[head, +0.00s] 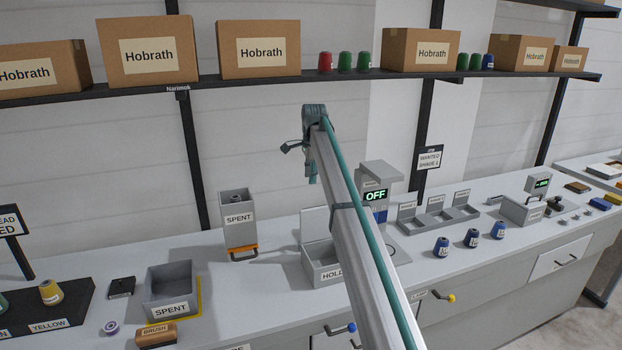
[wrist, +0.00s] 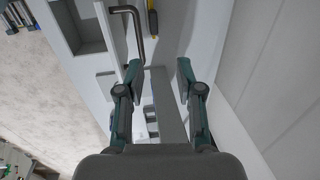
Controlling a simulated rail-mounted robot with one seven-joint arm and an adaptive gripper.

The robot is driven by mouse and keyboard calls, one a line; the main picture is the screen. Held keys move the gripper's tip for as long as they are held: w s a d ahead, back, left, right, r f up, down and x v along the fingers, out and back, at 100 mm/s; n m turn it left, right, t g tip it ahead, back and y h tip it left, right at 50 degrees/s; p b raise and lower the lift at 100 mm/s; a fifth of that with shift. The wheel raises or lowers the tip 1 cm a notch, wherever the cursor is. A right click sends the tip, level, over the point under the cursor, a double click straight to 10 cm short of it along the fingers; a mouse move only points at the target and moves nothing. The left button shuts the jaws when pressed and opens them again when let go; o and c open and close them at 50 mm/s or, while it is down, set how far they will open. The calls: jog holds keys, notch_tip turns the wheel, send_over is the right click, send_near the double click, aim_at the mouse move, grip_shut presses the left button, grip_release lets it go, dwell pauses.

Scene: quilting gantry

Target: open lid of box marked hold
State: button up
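The grey box marked HOLD (head: 323,272) stands on the bench in the head view, partly hidden behind my arm. A pale panel (head: 313,226), seemingly its lid, stands upright at its back edge, and the box looks open on top. In the wrist view, an open-topped grey box (wrist: 78,28) at upper left, with a thin pale edge beside it, may be the same one. My gripper (wrist: 158,74) is open, its teal fingers apart. A grey bar-like surface shows between them; I cannot tell whether they touch it. In the head view the fingers are not clear.
A device reading OFF (head: 377,178) stands right of the box, partly behind my arm. Blue cones (head: 472,238) stand right. A bent rod (wrist: 136,22) is near the fingers. A loaded shelf (head: 345,75) runs above.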

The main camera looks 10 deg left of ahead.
jog(key=shift+w+a+r, duration=0.1)
jog(key=shift+r, duration=0.85)
jog(key=shift+p, duration=0.35)
